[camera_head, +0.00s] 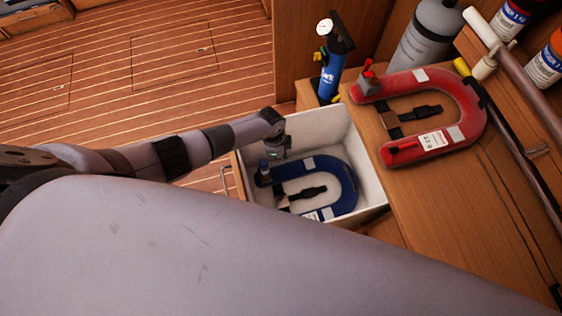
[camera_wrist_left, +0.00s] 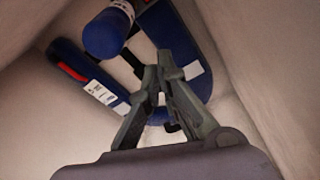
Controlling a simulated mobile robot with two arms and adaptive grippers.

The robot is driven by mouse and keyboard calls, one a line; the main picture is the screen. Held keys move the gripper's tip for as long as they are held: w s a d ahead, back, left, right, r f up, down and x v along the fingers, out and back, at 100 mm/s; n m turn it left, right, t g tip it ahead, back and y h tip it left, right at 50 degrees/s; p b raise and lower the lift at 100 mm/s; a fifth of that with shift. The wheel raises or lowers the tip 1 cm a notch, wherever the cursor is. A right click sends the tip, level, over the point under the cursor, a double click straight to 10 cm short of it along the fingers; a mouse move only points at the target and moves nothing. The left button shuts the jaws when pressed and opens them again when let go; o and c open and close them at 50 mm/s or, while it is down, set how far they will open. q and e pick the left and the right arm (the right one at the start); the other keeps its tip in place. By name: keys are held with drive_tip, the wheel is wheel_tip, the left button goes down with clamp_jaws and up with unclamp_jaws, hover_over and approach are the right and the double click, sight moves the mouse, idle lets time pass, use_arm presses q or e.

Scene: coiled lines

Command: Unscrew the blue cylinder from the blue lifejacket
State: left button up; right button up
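The blue lifejacket (camera_head: 342,188) is a horseshoe shape with a black strap, lying in an open white-lined drawer. The blue cylinder (camera_head: 264,168) stands at its left end, near the drawer's left wall. In the left wrist view the cylinder (camera_wrist_left: 104,36) is at the upper left and the lifejacket (camera_wrist_left: 185,48) lies beyond the fingers. My left gripper (camera_head: 276,148) is over the drawer, just above and right of the cylinder. Its fingertips (camera_wrist_left: 159,70) come together with nothing seen between them, apart from the cylinder in that picture. My right gripper is not in view.
A red lifejacket (camera_head: 465,103) lies on the wooden counter right of the drawer (camera_head: 372,212). A blue pump (camera_head: 330,78) and a grey tank (camera_head: 427,38) stand behind. A long pole (camera_head: 520,75) leans at right. The drawer walls close in around my left gripper.

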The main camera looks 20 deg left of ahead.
use_arm(q)
drive_tip(key=o, duration=0.4)
drive_tip(key=shift+d, duration=0.1)
drive_tip(key=shift+r, duration=0.1)
drive_tip(key=r, duration=0.4)
drive_tip(key=a+r, duration=0.1)
drive_tip(key=r, duration=0.6)
drive_tip(key=shift+s+a+r, duration=0.15)
drive_tip(key=shift+a+r, duration=0.1)
drive_tip(key=shift+r, duration=0.15)
